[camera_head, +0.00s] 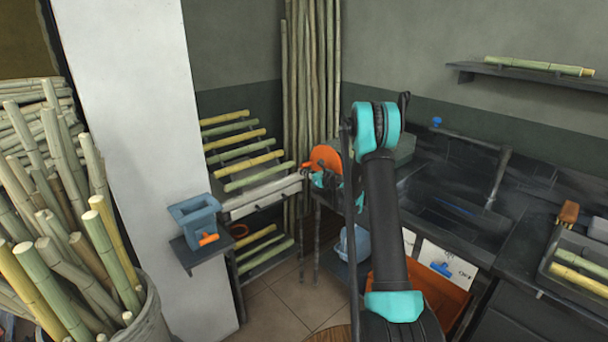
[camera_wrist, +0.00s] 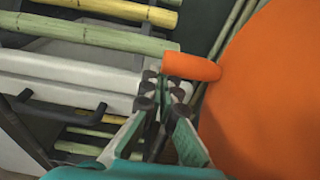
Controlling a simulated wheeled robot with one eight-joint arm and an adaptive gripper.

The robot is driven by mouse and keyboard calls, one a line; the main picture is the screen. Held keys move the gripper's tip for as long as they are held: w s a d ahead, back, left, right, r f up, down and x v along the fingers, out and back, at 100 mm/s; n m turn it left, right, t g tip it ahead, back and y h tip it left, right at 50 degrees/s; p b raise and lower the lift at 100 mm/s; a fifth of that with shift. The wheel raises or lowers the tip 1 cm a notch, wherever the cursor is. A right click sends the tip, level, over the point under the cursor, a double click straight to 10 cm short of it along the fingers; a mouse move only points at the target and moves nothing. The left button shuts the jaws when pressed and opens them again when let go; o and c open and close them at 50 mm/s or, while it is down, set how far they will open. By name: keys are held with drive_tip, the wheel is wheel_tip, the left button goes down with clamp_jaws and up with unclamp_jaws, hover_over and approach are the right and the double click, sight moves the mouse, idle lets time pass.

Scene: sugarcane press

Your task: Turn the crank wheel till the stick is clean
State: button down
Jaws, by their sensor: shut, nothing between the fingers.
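The orange crank wheel (camera_head: 325,157) is at the middle of the head view, partly behind my arm. In the wrist view the wheel (camera_wrist: 265,85) fills the right side, and its orange handle (camera_wrist: 192,67) sticks out to the left. My gripper (camera_wrist: 167,92) is shut and empty, with its fingertips just below the handle's left end; I cannot tell whether they touch it. The pale press rollers (camera_wrist: 70,75) lie to the left. A green cane (camera_wrist: 90,33) shows above them. I cannot tell which cane is the task's stick.
Canes lie on a wall rack (camera_head: 240,137) behind the press. A blue hopper (camera_head: 194,216) sits on a small shelf on the white pillar (camera_head: 135,110). A barrel of canes stands at left. A dark counter (camera_head: 460,165) and an orange crate (camera_head: 440,298) are at right.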

sight(303, 165)
drive_tip(key=shift+r+t+y, duration=0.25)
drive_tip(key=shift+t+y, duration=0.05)
drive_tip(key=shift+t, duration=0.1)
drive_tip(key=shift+w+a+r, duration=0.15)
drive_tip(key=shift+w+r, duration=0.05)
drive_tip(key=shift+r, duration=0.35)
drive_tip(key=shift+r+t+y, duration=0.7)
drive_tip(key=shift+r+t, duration=0.15)
drive_tip(key=shift+t, duration=0.15)
idle(2.1)
